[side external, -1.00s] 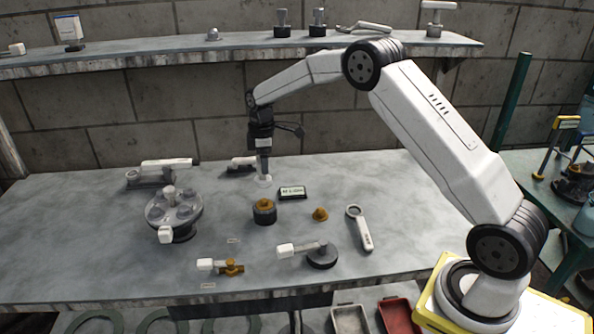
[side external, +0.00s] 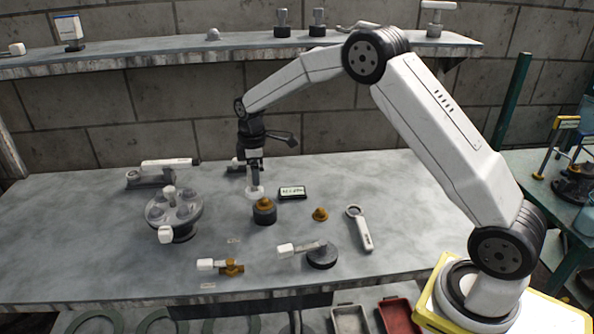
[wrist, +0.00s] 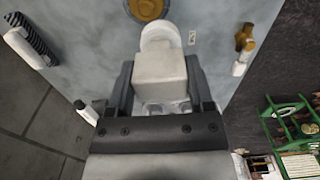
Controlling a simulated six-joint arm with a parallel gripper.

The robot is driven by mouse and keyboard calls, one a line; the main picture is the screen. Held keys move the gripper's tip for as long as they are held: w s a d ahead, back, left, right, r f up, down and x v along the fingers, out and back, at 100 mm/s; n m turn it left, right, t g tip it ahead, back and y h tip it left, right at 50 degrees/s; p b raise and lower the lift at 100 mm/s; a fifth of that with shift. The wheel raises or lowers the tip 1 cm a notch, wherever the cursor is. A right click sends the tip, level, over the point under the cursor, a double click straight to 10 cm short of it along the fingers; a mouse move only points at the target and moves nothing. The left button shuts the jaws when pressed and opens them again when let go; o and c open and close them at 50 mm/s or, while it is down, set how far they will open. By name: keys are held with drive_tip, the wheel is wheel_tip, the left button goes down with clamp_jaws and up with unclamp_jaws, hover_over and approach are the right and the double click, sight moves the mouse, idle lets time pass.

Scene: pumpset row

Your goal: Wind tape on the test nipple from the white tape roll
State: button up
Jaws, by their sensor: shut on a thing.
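My gripper (side external: 254,184) is shut on the white tape roll (side external: 255,193), low over the bench. In the wrist view the roll shows as a white block with a rounded end (wrist: 158,72) between the two dark fingers (wrist: 161,88). A brass fitting (side external: 264,202), apparently the test nipple, stands upright in a dark round holder (side external: 265,216), just right of and nearer the camera than the roll. In the wrist view the brass fitting (wrist: 147,7) is partly cut off at the top edge. The roll appears apart from it. I see no tape on the brass.
A small display box (side external: 292,193) stands close right of the gripper. A loose brass piece (side external: 320,214) and a white-handled wrench (side external: 360,228) lie farther right. A grey round carousel (side external: 174,212) stands left. A brass valve (side external: 229,267) lies in front.

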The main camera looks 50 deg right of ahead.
drive_tip(key=shift+a, duration=0.6)
drive_tip(key=shift+s, duration=0.1)
drive_tip(key=s+d+f, duration=0.3)
drive_tip(key=s+f, duration=0.1)
drive_tip(key=shift+s+d+f, duration=0.2)
drive_tip(key=shift+d+f, duration=0.1)
drive_tip(key=shift+w, duration=0.4)
idle(1.4)
drive_tip(key=shift+s, duration=0.4)
idle(0.3)
drive_tip(key=shift+a, duration=0.1)
